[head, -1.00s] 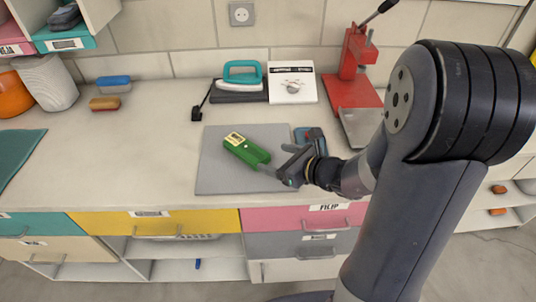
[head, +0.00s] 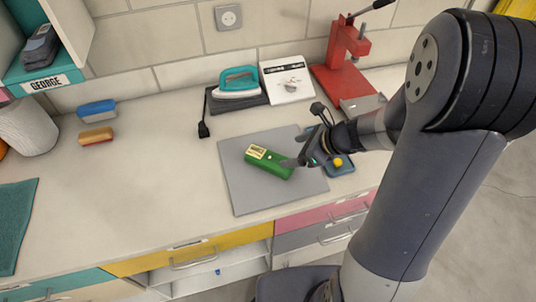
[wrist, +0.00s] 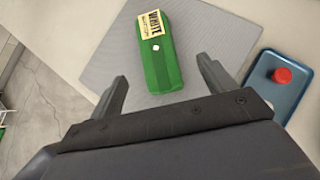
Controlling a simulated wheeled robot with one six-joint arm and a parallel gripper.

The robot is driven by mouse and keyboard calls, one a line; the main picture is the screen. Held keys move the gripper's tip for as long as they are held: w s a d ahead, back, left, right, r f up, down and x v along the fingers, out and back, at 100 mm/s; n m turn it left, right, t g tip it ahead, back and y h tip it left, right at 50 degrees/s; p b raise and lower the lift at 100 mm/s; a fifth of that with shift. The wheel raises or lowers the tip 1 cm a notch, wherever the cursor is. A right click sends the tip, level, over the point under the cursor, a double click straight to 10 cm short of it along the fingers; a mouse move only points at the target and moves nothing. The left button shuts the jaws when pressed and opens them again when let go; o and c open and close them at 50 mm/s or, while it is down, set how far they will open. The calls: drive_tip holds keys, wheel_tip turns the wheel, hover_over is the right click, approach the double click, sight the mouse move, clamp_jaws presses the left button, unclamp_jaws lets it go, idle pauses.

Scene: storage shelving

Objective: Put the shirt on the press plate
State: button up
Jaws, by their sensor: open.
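The red press (head: 341,60) stands at the back right, with its grey press plate (head: 362,104) partly hidden by my arm. I see nothing that is clearly a shirt. A folded teal cloth (head: 14,222) lies at the left of the counter; I cannot tell if it is a shirt. My gripper (head: 297,150) is open and empty over the grey mat, at the right end of a green box (head: 268,163). In the wrist view the open fingers (wrist: 162,70) flank the near end of the green box (wrist: 160,55); contact is unclear.
The grey mat (head: 240,190) lies under the green box. A blue tray (wrist: 262,94) with a red round piece is right of it. A teal iron (head: 238,82), white device (head: 287,80) and brushes (head: 97,110) stand behind. The left counter is mostly clear.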

sight(272, 158)
drive_tip(key=x, duration=0.4)
drive_tip(key=shift+a+f, duration=0.1)
drive_tip(key=shift+f, duration=0.15)
drive_tip(key=shift+s+x, duration=0.15)
drive_tip(key=shift+x, duration=1.15)
drive_tip(key=shift+s+x, duration=0.15)
drive_tip(key=shift+x, duration=1.15)
drive_tip(key=shift+a+f, duration=0.1)
drive_tip(key=c, duration=1.2)
